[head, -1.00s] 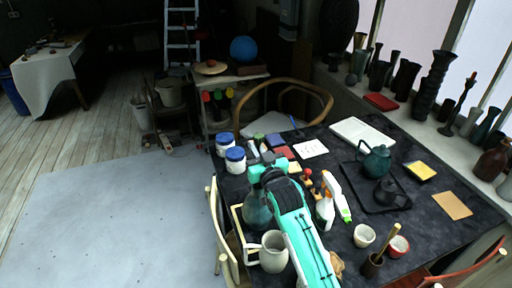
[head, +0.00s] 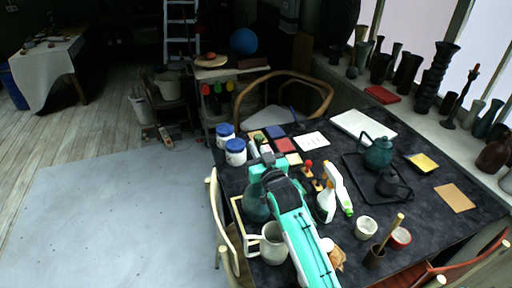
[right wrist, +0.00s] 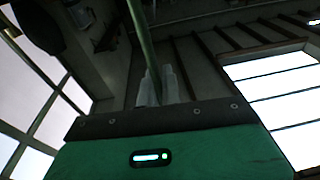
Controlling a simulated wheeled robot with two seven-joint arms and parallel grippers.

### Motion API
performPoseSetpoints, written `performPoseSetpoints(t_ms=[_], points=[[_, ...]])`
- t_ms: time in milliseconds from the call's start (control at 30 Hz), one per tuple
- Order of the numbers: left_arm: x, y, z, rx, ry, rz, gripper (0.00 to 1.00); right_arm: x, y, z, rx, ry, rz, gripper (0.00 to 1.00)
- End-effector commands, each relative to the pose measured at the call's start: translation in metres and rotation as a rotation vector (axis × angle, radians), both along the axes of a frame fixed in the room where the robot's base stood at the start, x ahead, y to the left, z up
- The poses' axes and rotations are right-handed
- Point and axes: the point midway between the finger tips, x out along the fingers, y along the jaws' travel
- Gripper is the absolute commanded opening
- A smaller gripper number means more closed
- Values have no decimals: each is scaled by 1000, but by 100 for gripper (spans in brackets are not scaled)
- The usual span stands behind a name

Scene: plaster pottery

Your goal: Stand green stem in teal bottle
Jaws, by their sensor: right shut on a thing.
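The teal bottle (head: 256,206) stands near the left edge of the dark table, partly hidden behind my right arm. My right gripper (head: 259,152) is above and just beyond it in the head view, seen mostly from behind. In the right wrist view the fingers (right wrist: 157,88) are shut on the green stem (right wrist: 142,38), a thin rod that runs up out of the top of the picture. The stem's lower end and the bottle's mouth are hidden, so I cannot tell how they line up. My left gripper is not in view.
A white pitcher (head: 273,243) and a spray bottle (head: 329,203) stand close to my right arm. Blue-lidded jars (head: 236,152) are at the left edge. A teal teapot (head: 377,152) sits on a black tray at right. A chair (head: 222,215) stands at the left side.

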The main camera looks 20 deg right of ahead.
Motion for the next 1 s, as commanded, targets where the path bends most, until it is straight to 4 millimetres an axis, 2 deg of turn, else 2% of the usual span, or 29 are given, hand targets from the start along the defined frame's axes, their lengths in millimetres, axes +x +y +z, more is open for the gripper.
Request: performPoseSetpoints(t_ms=[533,967,1000], points=[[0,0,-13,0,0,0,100,0,0,-24,0,1,-1,0],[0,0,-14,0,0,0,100,0,0,-26,0,1,-1,0],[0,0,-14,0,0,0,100,0,0,-26,0,1,-1,14]])
